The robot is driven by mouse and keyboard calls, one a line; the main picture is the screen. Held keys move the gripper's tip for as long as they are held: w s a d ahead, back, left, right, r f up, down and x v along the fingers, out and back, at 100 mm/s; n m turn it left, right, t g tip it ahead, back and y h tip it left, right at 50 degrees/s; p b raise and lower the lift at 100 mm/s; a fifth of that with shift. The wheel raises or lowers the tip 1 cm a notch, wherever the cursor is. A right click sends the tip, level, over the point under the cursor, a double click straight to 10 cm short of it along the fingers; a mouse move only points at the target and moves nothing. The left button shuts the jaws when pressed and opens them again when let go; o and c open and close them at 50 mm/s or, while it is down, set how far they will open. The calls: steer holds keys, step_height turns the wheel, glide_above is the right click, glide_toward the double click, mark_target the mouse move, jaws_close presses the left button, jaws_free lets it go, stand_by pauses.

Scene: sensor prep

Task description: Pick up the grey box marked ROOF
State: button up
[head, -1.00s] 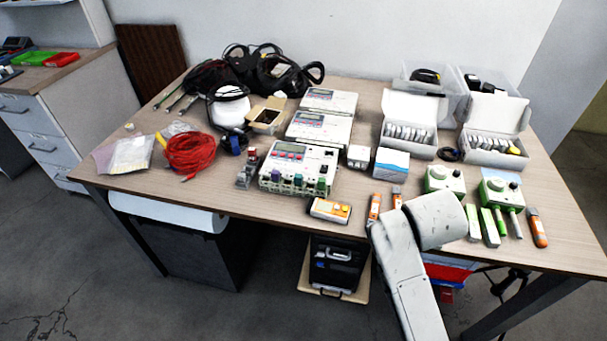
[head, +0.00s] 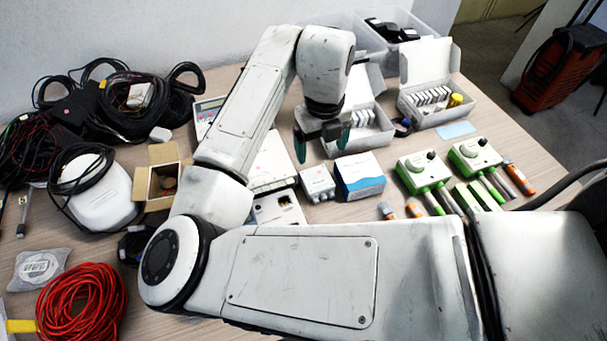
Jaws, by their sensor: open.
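A small light grey box (head: 317,184) stands on the table in the head view, just left of a blue and white carton (head: 360,176). I cannot read the word ROOF on it or on any other box. My gripper (head: 322,147) points down with its two dark green-tipped fingers apart and nothing visible between them. It appears above and slightly behind the small grey box, not touching it. My arm crosses the front and left of the picture and hides much of the white instrument units (head: 268,168).
Open white boxes with rows of small parts (head: 431,97) stand at the back right. Green and grey handheld devices (head: 424,172) lie to the right. An open brown carton (head: 157,182), black cables and a red cable coil (head: 82,303) fill the left.

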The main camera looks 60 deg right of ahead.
mark_target(318, 181)
steer(key=f, duration=1.1)
steer(key=shift+a, duration=0.2)
steer(key=shift+r, duration=0.1)
steer(key=shift+c, duration=0.4)
steer(key=c, duration=0.8)
steer(key=shift+r, duration=0.1)
